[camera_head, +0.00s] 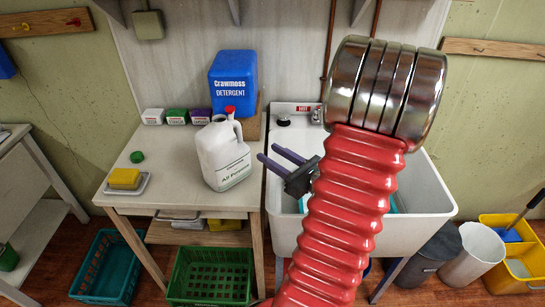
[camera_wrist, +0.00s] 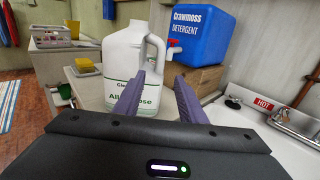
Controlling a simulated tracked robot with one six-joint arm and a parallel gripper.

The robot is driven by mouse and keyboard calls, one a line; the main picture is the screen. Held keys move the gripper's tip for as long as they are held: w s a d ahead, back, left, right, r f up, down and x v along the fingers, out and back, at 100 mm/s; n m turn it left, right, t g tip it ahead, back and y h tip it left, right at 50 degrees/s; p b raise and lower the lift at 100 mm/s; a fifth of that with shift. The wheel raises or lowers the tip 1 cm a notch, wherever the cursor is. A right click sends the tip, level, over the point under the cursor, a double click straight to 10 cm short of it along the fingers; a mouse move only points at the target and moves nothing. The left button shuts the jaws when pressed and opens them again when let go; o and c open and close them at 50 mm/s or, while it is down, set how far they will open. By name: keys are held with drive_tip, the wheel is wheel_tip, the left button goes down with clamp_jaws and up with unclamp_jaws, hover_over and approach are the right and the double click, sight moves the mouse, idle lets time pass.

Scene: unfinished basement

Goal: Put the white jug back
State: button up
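The white jug (camera_head: 222,158), with "All Purpose" on its label, stands on the table (camera_head: 165,197) left of the sink. In the wrist view the jug (camera_wrist: 128,68) stands upright just ahead, with its handle on the right side. My gripper (camera_head: 268,154) is open and empty to the right of the jug, near the table's edge beside the sink. In the wrist view its two purple fingers (camera_wrist: 158,84) are apart; the left one overlaps the jug's lower right part. Contact cannot be told.
A blue detergent container (camera_head: 233,80) with a red tap sits on a wooden block behind the jug. A yellow sponge (camera_head: 125,177), a green cap (camera_head: 137,157) and small boxes (camera_head: 176,116) are on the table.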

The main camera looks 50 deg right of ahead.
drive_tip(key=w+a+r+n+g+y, duration=0.1)
drive_tip(key=w+a+n+g+y, duration=0.35)
drive_tip(key=a, duration=0.65)
drive_tip(key=w+a+r+n+g+y, duration=0.1)
drive_tip(key=a+n+g+y, duration=0.1)
drive_tip(key=a+n+y, duration=0.7)
drive_tip(key=s+a+n+g+h, duration=0.4)
drive_tip(key=s+a+n, duration=0.1)
drive_tip(key=a+n, duration=0.25)
drive_tip(key=s+a+n+g+h, duration=0.3)
drive_tip(key=s+a+n+g, duration=0.15)
drive_tip(key=a+n, duration=0.3)
drive_tip(key=r+n+t+h, duration=0.1)
drive_tip(key=r+n, duration=0.1)
drive_tip(key=r+n+h, duration=0.1)
drive_tip(key=n+h, duration=0.1)
drive_tip(key=n, duration=0.1)
drive_tip(key=r+n+t+h, duration=0.1)
drive_tip(key=r+n+h, duration=0.1)
drive_tip(key=n, duration=0.1)
drive_tip(key=shift+s+r+n+t, duration=0.25)
drive_tip(key=shift+r+t, duration=0.05)
drive_tip(key=shift+r, duration=0.05)
